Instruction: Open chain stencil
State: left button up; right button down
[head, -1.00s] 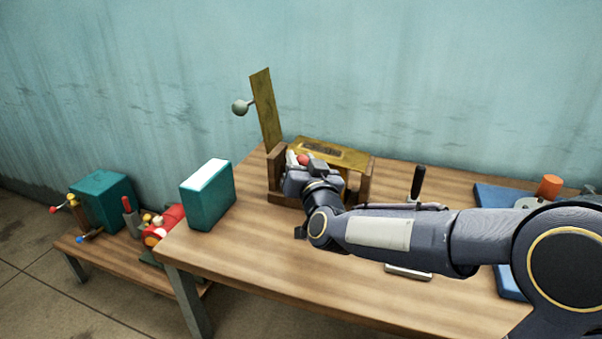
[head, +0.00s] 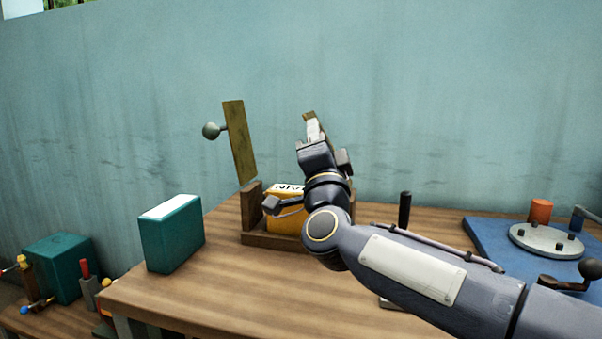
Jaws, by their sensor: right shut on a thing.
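The chain stencil, a brass-coloured plate (head: 309,116), stands raised above a wooden frame (head: 262,238). It shows nearly edge-on behind my right gripper (head: 315,132). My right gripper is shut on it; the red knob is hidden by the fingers. Below, a yellow box (head: 285,210) with dark letters on its white top sits in the frame, partly covered by my arm. Another brass plate (head: 239,142), with a grey ball knob (head: 211,131), stands tilted up at the frame's left side. My left gripper is not in view.
A teal box with a white top (head: 170,238) stands left of the frame. A black handle (head: 405,210) rises right of it, behind my forearm. A blue base (head: 490,239) with a grey disc (head: 545,240) is at the right. The table's (head: 225,293) front left is clear.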

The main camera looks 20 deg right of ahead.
jog(key=s+d+m+g+h+b, duration=0.2)
jog(key=d+m+h+b, duration=0.3)
jog(key=m, duration=0.5)
jog(key=shift+s+d+r+h+b, duration=0.4)
jog(key=shift+s+h, duration=0.45)
jog(key=shift+h, duration=0.35)
jog(key=shift+a, duration=0.1)
jog(key=c, duration=1.3)
grip_release()
jog(key=shift+r, duration=0.1)
jog(key=shift+c, duration=0.2)
jog(key=shift+s, duration=0.1)
jog(key=v, duration=0.7)
jog(key=shift+s+a, duration=0.2)
jog(key=shift+s, duration=0.1)
